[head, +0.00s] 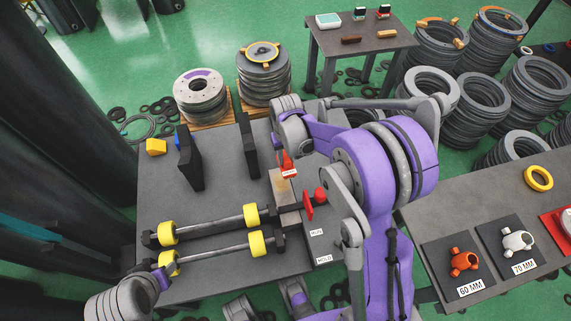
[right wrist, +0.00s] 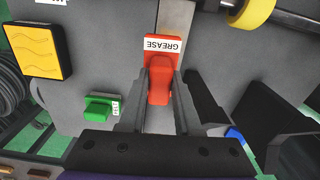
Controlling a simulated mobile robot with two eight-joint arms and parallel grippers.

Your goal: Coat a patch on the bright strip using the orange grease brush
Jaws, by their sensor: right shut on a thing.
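The orange-red grease brush (right wrist: 159,84) is between the two fingers of my right gripper (right wrist: 160,76) in the right wrist view, with a white GREASE label at its front. My right gripper is shut on it. The brush (head: 285,162) also shows in the head view, partly hidden by my right arm. The bright strip (right wrist: 176,17) is a pale metal band just past the label in the right wrist view. I cannot tell whether the bristles touch it. My left gripper (head: 143,268) is at the lower left in the head view, near the rod ends; its fingers are unclear.
Two rods with yellow collars (head: 168,231) lie on the grey table (head: 225,285). A red knob (head: 319,195) stands right of the strip's block. Dark upright plates (head: 190,160) stand further back. A green labelled piece (right wrist: 98,107) and a yellow wave-marked pad (right wrist: 38,50) are left of the brush.

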